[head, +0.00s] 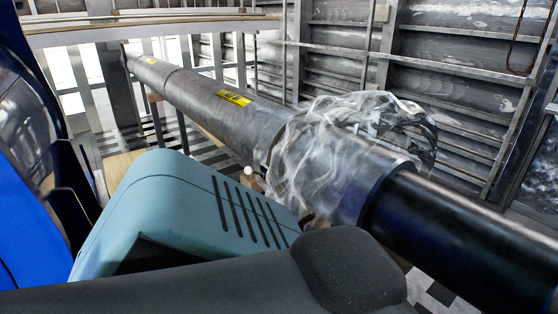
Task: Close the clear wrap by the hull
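The clear wrap (318,165) is a crumpled, shiny, see-through film around part of a long dark shaft (190,93). A loose, bulging part of the film (395,118) stands up off the shaft on its far side, toward the ribbed hull wall (455,75). The wrap's near underside is partly hidden behind a teal housing and a dark rounded shape in the foreground. Neither gripper can be made out in this view, so I cannot see any contact with the wrap.
The teal slotted housing (185,205) blocks much of the near side of the shaft. A yellow label (234,97) is on the shaft. A smooth black section (450,235) continues to the lower right. Metal ribs and rails line the wall behind. A blue surface (35,220) fills the left edge.

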